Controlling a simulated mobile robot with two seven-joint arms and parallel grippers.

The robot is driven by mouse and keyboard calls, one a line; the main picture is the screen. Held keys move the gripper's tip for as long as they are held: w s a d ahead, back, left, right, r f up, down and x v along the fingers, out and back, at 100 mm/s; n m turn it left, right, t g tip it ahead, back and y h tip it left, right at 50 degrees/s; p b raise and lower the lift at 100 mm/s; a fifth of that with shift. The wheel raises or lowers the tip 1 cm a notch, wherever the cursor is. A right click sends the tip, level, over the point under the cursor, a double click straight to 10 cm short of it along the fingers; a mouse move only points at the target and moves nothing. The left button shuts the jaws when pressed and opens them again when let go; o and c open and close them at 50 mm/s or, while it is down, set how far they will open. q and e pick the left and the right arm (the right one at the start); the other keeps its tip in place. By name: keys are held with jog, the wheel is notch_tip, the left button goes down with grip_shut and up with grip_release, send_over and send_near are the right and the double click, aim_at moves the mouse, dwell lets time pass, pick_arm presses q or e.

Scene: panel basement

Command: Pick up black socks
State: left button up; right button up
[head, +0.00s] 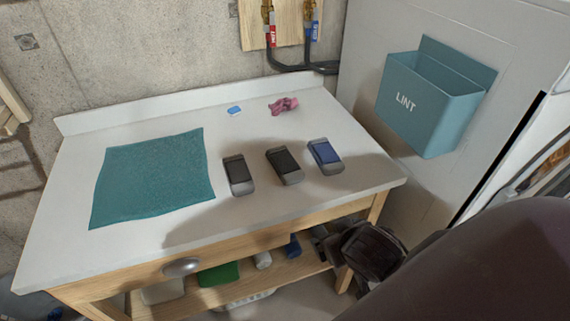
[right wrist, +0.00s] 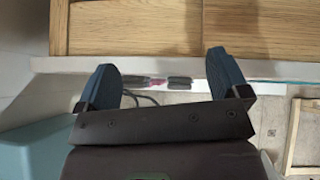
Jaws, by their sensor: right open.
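Three folded sock bundles lie in a row on the white tabletop (head: 140,245) in the head view. The left one (head: 238,175) and the middle one (head: 284,166) are black or very dark with grey ends. The right one (head: 325,156) is blue on top. My right gripper (head: 372,250) is low beside the table's front right corner, apart from the socks. In the right wrist view my right gripper (right wrist: 162,62) has its fingers spread with nothing between them. Dark bundles (right wrist: 179,82) show small beyond it. My left gripper is not in view.
A teal cloth (head: 155,178) lies flat on the left. A pink crumpled cloth (head: 283,105) and a small blue piece (head: 234,111) lie at the back. A teal LINT bin (head: 430,100) hangs at the right. A drawer knob (head: 181,266) and stocked lower shelf are in front.

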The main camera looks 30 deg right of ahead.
aim_at(295, 176)
jog(key=w+r+t, duration=0.1)
jog(key=w+t, duration=0.1)
jog(key=w, duration=0.2)
jog(key=w+r+t, duration=0.1)
jog(key=w+r, duration=0.1)
jog(key=w, duration=0.3)
jog(key=w+d+r+t, duration=0.1)
jog(key=w+t, duration=0.1)
jog(key=w, duration=0.2)
jog(key=shift+w+r+t+y, duration=0.25)
jog(key=shift+w+t+y, duration=0.05)
jog(key=shift+w+f, duration=0.15)
jog(key=shift+w, duration=0.25)
jog(key=x, duration=0.2)
jog(key=b+x, duration=0.1)
jog(key=x, duration=0.1)
jog(key=shift+w+f, duration=0.15)
jog(key=shift+f, duration=0.25)
jog(key=shift+w+f, duration=0.1)
jog(key=shift+w, duration=0.15)
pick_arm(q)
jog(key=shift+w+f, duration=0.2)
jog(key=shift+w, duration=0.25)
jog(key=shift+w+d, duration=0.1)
